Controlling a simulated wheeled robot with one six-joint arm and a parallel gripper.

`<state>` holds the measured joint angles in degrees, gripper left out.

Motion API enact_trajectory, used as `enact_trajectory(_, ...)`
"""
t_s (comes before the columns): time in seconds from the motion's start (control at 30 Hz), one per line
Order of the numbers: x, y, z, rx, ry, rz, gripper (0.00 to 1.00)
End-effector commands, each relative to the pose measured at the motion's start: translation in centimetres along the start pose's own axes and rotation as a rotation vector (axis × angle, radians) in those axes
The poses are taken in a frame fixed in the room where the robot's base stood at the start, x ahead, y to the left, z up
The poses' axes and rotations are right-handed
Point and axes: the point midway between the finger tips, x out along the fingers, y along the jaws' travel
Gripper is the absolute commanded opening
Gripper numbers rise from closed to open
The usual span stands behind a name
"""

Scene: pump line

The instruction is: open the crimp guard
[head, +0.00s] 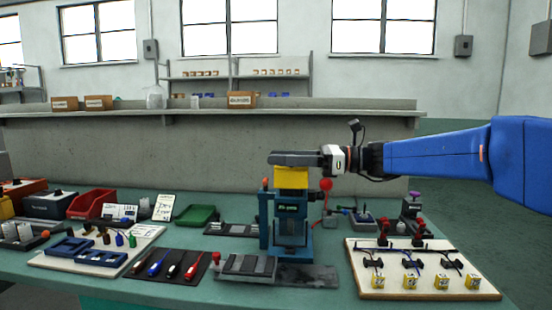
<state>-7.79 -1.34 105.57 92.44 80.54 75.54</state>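A blue press (291,215) with a yellow top block (291,177) stands upright on the bench at the picture's centre. It appears to be the crimp station. I cannot clearly pick out its guard as a separate part. A red ball knob (326,184) is at the press's right, and a smaller red-orange knob (265,183) is at its upper left. My gripper (292,158) reaches in level from the right, its dark fingers across the top of the yellow block. I cannot tell whether they touch it. The fingers overlap side-on, so any gap between them is hidden.
A board (354,275) with clamps and yellow-white blocks lies right of the press. A grey fixture (246,266) sits in front. Tools on a dark mat (140,273), a red bin (92,204) and a green tray (196,214) are left. A concrete ledge (110,150) runs behind.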

Motion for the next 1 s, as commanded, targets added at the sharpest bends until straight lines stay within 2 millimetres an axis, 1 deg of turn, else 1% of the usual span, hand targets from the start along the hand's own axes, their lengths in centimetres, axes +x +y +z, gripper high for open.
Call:
enact_trajectory(0.03,0.5,0.1,0.0,0.0,0.0,0.002,0.35)
enact_trajectory(0.2,1.4,0.0,0.0,0.0,0.0,0.001,0.35)
enact_trajectory(0.5,1.6,0.0,0.0,0.0,0.0,0.0,0.35)
enact_trajectory(0.53,1.6,0.0,0.0,0.0,0.0,0.0,0.33)
enact_trajectory(0.57,1.6,0.0,0.0,0.0,0.0,0.0,0.26)
enact_trajectory(0.6,1.6,0.0,0.0,0.0,0.0,0.0,0.16)
enact_trajectory(0.67,1.6,0.0,0.0,0.0,0.0,0.0,0.02)
enact_trajectory(0.7,1.6,0.0,0.0,0.0,0.0,0.0,0.0)
enact_trajectory(1.0,1.6,-0.1,0.2,0.018,0.0,0.0,0.0)
